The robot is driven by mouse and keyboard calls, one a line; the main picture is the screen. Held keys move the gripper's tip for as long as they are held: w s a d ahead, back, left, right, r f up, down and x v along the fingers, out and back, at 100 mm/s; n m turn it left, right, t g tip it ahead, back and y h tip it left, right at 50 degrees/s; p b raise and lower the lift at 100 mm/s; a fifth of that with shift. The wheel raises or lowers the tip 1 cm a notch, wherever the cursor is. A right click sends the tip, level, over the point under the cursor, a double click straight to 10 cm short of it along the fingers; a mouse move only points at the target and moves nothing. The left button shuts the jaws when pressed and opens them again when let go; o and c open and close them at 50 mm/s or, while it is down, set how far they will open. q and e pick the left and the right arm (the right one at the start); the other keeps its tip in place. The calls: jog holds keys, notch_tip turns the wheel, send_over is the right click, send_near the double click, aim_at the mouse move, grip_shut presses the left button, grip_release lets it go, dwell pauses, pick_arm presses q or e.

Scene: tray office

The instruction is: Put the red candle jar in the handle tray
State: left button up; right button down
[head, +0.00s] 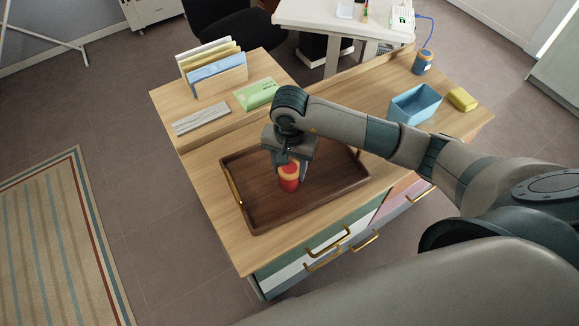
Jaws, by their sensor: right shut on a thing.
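The red candle jar (289,184), with a tan lid, is in the grip of my right gripper (288,166). The gripper points down and is shut on the jar's top. A brass handle (235,186) shows at the tray's left end. My right arm and gripper hide part of the tray's far side. My left gripper is not in view.
A file holder (220,80), a green packet (256,94) and a grey slatted piece (201,120) sit at the desk's back left. A blue bin (415,104), a yellow sponge-like block (462,99) and a blue jar (423,63) stand at the right.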

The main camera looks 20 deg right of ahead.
jog(key=shift+f, duration=0.1)
jog(key=c, duration=0.9)
grip_release()
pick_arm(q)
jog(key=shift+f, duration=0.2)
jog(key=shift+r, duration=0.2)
pick_arm(e)
jog(key=shift+r, duration=0.25)
jog(key=shift+r, duration=0.35)
notch_tip(320, 180, up, 8)
jog(key=b, duration=0.3)
pick_arm(q)
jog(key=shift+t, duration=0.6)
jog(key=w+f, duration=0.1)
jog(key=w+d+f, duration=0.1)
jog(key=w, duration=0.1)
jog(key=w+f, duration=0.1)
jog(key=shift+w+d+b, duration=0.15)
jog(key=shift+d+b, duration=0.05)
jog(key=shift+b, duration=0.2)
pick_arm(e)
notch_tip(320, 180, up, 3)
jog(key=shift+r, duration=0.1)
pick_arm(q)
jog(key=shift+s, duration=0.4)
